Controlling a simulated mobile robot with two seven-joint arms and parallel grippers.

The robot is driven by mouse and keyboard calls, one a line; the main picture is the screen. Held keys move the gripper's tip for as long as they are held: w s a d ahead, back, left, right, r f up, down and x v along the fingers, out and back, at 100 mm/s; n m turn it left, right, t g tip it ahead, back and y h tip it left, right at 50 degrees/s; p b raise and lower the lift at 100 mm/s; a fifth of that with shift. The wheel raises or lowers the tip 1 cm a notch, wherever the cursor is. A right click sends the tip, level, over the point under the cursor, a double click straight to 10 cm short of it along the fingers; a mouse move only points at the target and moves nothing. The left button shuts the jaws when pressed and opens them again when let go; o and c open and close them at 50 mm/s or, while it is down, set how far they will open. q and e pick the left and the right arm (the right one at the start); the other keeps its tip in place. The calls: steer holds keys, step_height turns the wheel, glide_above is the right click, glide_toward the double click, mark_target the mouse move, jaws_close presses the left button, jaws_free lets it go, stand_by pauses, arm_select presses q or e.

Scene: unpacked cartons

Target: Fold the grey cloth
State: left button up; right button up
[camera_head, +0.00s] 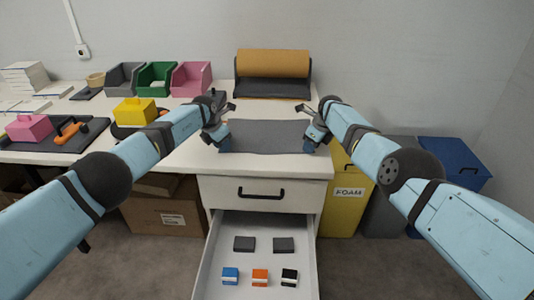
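The grey cloth (266,137) lies spread out and looks flat on the white table top, near its front edge above the open drawer. My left gripper (229,108) is at the cloth's left end, over or beside its far left corner. My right gripper (304,108) is at the right end, by the far right corner. Both grippers and wrists hide parts of the cloth's short sides. The fingers are too small to tell whether either is open or touches the cloth.
An open drawer (212,262) below holds several small blocks. A brown roll (272,63) on a dark stand is behind the cloth. Grey (122,78), green (157,78) and pink (191,78) bins stand back left. A yellow bin (341,200) is below right.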

arm_select(q)
jaws_close()
arm_select(e)
steer(key=shift+d+f, duration=0.1)
jaws_close()
steer(key=shift+d, duration=0.1)
arm_select(q)
steer(key=shift+a+r, duration=0.1)
steer(key=shift+r, duration=0.05)
arm_select(e)
steer(key=shift+w, duration=0.1)
